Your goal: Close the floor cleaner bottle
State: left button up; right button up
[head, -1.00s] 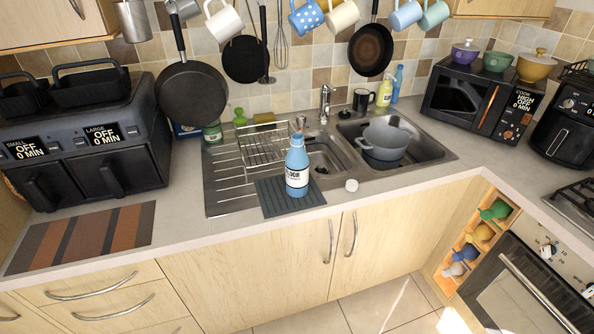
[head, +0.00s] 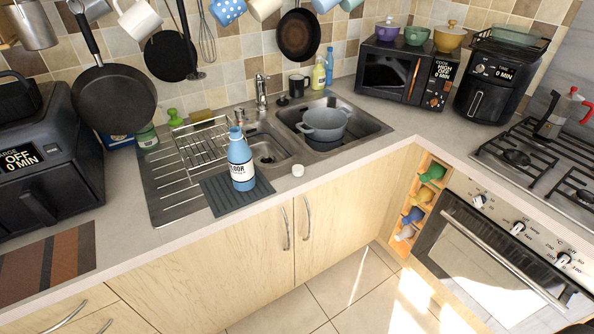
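The blue floor cleaner bottle (head: 240,162) stands upright on a dark ribbed mat (head: 222,196) at the front of the sink's drainer. Its label reads "FLOOR" and its narrow neck points up. A small white round piece (head: 298,170), which looks like a cap, lies on the counter to the right of the bottle, apart from it. Neither of my grippers is in view.
The sink (head: 355,132) behind holds a grey pot (head: 324,122). A wire dish rack (head: 202,148) stands on the drainer. Pans and mugs hang above. An air fryer (head: 45,160) stands left, a microwave (head: 408,72) at back right. The front counter edge is clear.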

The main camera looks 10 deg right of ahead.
aim_at(239, 156)
jog(key=k, duration=1.35)
jog(key=u, duration=0.7)
jog(key=i, duration=1.8)
jog(key=z, duration=0.65)
